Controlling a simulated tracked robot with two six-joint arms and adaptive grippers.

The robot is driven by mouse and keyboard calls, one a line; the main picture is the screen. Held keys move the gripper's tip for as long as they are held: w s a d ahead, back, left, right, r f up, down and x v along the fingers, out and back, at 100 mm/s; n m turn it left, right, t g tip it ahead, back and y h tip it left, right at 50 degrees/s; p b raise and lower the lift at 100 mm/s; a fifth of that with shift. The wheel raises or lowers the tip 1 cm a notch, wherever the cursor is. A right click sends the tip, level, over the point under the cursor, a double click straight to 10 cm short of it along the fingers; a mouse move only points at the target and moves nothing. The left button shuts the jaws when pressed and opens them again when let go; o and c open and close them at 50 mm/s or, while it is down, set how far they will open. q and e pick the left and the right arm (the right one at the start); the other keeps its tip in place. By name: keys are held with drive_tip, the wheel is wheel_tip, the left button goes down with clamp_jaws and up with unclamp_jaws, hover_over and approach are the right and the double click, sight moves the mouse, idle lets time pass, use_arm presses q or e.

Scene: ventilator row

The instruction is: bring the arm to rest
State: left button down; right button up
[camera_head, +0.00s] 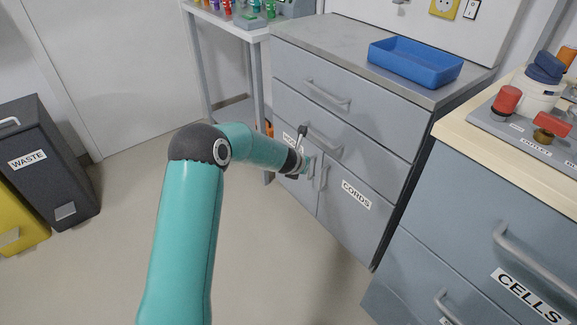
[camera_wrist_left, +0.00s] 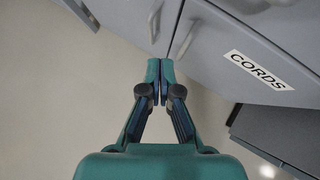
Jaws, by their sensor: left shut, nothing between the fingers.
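My left arm reaches from the bottom of the head view toward the grey cabinet. My left gripper (camera_head: 308,166) is at the front of the cabinet's lower doors, close to the door handles. In the left wrist view, the left gripper (camera_wrist_left: 160,80) has its fingertips together with nothing between them. The tips are just in front of the gap between the two doors, near a handle (camera_wrist_left: 184,38). I cannot tell whether they touch it. The door marked CORDS (camera_wrist_left: 262,75) looks closed in the head view. My right gripper is not in view.
A blue tray (camera_head: 415,62) stands on the grey cabinet (camera_head: 320,38). A counter unit marked CELLS (camera_head: 480,220) is at the right, with a panel of parts on top. A dark WASTE bin (camera_head: 45,150) and a yellow bin (camera_head: 18,220) stand left. The floor between is clear.

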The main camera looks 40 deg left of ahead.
use_arm(q)
drive_tip(key=s+a+r, duration=0.1)
drive_tip(key=s+r, duration=0.4)
drive_tip(key=s+d+f+n+g+h, duration=0.1)
drive_tip(key=s+d+f+g+h, duration=0.3)
drive_tip(key=d+f, duration=0.85)
drive_tip(key=s+d+f+n+g+h, duration=0.1)
drive_tip(key=s+d+f+n, duration=0.2)
drive_tip(key=s+d+n, duration=0.5)
drive_tip(key=s+d+f+n+g+h, duration=0.1)
drive_tip(key=s+d+f+n+g, duration=0.2)
drive_tip(key=s+n, duration=0.9)
drive_tip(key=s+d+f+n, duration=0.4)
drive_tip(key=s+d+n, duration=0.3)
drive_tip(key=n, duration=0.6)
wheel_tip(320, 180, up, 30)
drive_tip(key=n+p, duration=0.1)
drive_tip(key=p, duration=2.9)
